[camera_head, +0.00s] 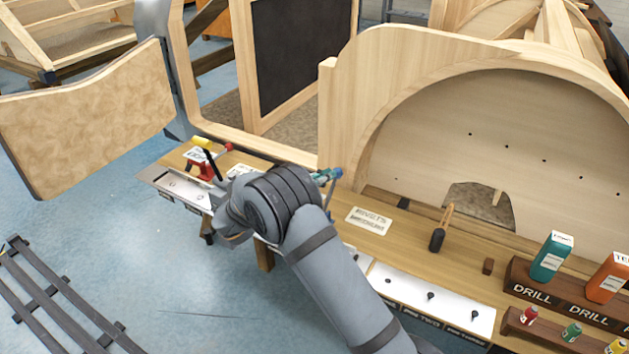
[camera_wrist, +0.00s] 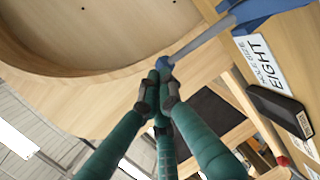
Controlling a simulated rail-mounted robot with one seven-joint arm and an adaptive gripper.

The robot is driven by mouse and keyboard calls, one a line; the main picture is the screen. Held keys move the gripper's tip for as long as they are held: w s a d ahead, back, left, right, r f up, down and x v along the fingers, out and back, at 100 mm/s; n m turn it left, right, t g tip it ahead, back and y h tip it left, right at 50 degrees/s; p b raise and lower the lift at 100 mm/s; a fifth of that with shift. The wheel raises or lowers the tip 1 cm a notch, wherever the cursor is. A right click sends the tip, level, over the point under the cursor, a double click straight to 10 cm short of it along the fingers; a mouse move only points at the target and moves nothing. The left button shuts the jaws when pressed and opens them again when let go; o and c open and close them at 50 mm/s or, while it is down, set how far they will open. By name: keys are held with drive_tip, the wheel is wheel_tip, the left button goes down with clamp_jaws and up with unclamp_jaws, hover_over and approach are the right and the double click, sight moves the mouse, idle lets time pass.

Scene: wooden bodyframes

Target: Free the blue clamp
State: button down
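My gripper (camera_wrist: 160,82) has teal fingers drawn close together. Their tips meet at the blue end (camera_wrist: 165,63) of a grey lever, and they look shut on it. The lever runs up and right to the blue body of the blue clamp (camera_wrist: 258,12), which is cut off by the picture's top edge. In the head view my gripper (camera_head: 324,176) is just right of my wrist, over the bench at the wooden frame's base. My arm hides most of the clamp there. How firmly the fingers hold the lever cannot be seen.
A red clamp with a yellow handle (camera_head: 202,144) stands on the bench to the left. The arched wooden frame (camera_head: 400,95) rises behind.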

drive_tip(key=shift+w+d, duration=0.15)
drive_tip(key=shift+w, duration=0.05)
drive_tip(key=shift+w+d+f+g+p, duration=0.1)
drive_tip(key=shift+w+d+g+p, duration=0.05)
drive_tip(key=shift+w+g+p, duration=0.2)
idle(0.4)
